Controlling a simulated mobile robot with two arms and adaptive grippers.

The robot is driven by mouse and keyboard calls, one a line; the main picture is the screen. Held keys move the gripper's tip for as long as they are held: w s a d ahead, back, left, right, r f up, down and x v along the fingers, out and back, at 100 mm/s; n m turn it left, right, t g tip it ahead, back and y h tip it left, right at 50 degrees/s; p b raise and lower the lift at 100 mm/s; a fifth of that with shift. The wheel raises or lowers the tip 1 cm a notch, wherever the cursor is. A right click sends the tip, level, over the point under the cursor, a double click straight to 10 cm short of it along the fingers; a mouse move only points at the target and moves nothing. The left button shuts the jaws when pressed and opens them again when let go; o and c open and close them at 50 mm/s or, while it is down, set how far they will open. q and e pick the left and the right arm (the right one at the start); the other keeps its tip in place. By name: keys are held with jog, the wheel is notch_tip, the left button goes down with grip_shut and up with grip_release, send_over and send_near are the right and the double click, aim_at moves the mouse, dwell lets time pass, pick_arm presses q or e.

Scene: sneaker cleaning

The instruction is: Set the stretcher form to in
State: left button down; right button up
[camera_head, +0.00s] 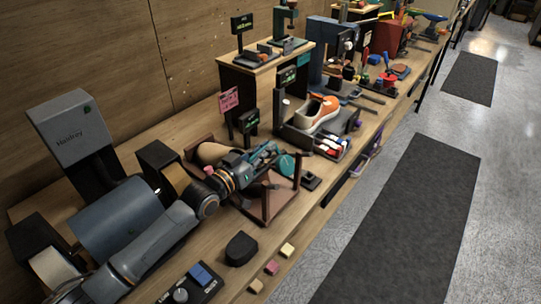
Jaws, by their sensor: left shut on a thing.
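My left arm reaches in from the lower left over the bench. My left gripper (268,158) is at mid-bench, its fingers shut at a small teal round piece (287,165). The fingers partly cover what they hold, and its exact shape is unclear. An orange and white sneaker (315,113) sits on a dark stand beyond the gripper, apart from it. I cannot tell for sure which part is the stretcher form. My right gripper is not in view.
A reddish-brown frame with upright legs (297,172) stands around and below the gripper. A black control box with a blue button (202,276) and small blocks (287,250) lie near the front edge. Small bottles and tools crowd the far bench. The floor mat (410,225) is clear.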

pick_arm(q)
jog(key=shift+s+d, duration=0.15)
jog(key=shift+d, duration=0.05)
jog(key=c, duration=1.4)
grip_release()
jog(key=shift+r, duration=0.1)
jog(key=v, duration=1.2)
